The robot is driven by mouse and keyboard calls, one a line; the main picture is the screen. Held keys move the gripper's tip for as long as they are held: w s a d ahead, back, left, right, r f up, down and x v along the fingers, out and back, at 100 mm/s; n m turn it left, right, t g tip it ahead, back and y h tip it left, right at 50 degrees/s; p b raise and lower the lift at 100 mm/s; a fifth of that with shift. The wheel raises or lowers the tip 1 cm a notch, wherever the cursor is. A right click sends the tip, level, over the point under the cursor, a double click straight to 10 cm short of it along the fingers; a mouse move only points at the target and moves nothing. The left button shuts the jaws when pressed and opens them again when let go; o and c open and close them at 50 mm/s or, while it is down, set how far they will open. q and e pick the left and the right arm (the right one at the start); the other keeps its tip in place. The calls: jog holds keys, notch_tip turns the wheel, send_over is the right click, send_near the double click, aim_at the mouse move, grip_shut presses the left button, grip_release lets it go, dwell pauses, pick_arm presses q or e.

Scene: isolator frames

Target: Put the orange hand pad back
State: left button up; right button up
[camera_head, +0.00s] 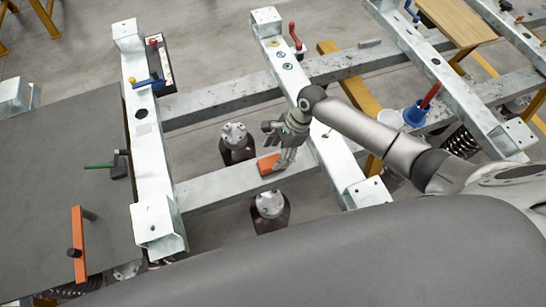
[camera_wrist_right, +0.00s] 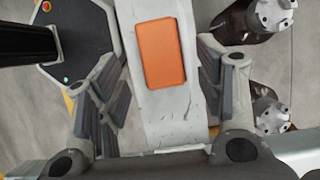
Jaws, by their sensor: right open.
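An orange pad (camera_head: 268,164) lies flat on a grey-white crossbeam (camera_head: 225,185) in the middle of the head view. My right gripper (camera_head: 277,146) is right beside and over it, fingers pointing down toward the beam. In the right wrist view the same orange pad (camera_wrist_right: 162,52) lies on the pale beam, between the two spread fingers of my right gripper (camera_wrist_right: 163,75). The fingers are open, with gaps on both sides of the pad, and hold nothing. My left gripper is in neither view.
An orange bar with black knobs (camera_head: 79,245) and a green-handled tool (camera_head: 100,165) lie on the grey table (camera_head: 40,150). Dark bottle-shaped mounts (camera_head: 236,146) stand beside the beam. A blue cup (camera_head: 415,113) is at right. A red-handled clamp (camera_head: 295,38) stands on the middle rail.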

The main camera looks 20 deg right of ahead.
jog(key=v, duration=0.8)
jog(key=shift+a+f, duration=0.1)
